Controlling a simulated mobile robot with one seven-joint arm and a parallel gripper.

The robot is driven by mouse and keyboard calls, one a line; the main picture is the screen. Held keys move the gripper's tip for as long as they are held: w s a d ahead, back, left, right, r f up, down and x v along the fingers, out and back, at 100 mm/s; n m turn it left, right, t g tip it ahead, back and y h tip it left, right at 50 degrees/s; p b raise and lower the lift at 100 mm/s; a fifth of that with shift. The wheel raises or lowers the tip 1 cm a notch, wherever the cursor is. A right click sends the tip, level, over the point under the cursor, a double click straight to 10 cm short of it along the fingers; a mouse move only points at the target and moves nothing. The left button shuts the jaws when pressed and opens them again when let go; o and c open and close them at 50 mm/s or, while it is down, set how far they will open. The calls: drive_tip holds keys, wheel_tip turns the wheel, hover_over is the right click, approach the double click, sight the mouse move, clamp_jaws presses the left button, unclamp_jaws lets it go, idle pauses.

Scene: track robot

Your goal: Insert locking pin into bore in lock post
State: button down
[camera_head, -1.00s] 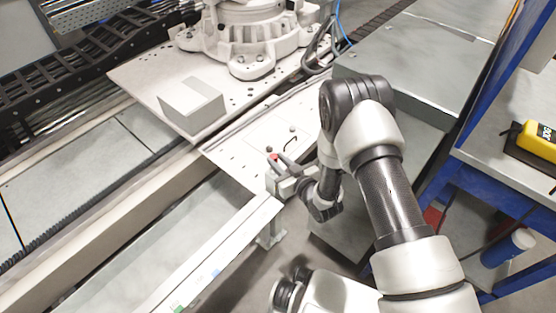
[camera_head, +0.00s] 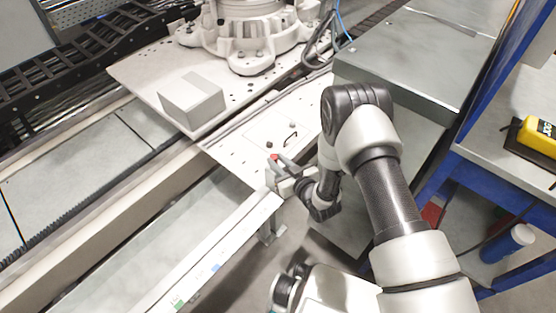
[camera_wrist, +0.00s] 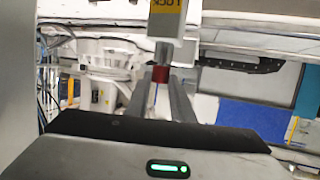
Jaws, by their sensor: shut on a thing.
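My gripper (camera_wrist: 159,90) is shut on the locking pin, whose red part (camera_wrist: 160,74) sits between the fingertips in the wrist view. The pin's bare metal end (camera_wrist: 163,52) points away from me. It meets the lower edge of a grey post with a yellow label (camera_wrist: 167,20), which looks like the lock post. I cannot tell whether the tip is inside a bore or only in front of it; no bore shows. In the head view the red part (camera_head: 274,157) is small at my fingertips, by the corner of the white plate. My gripper partly hides the post there.
A long pale rail (camera_head: 215,250) runs to the lower left. A grey cabinet (camera_head: 410,65) and a blue-framed bench with a yellow device (camera_head: 538,137) stand at the right.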

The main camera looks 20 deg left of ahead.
drive_tip(key=shift+f, duration=0.25)
drive_tip(key=c, duration=1.5)
unclamp_jaws()
drive_tip(key=shift+o, duration=0.2)
drive_tip(key=p+v, duration=0.4)
drive_tip(key=v, duration=1.3)
drive_tip(key=shift+s+d+r, duration=0.1)
drive_tip(key=shift+s+d, duration=0.05)
drive_tip(key=shift+s, duration=0.05)
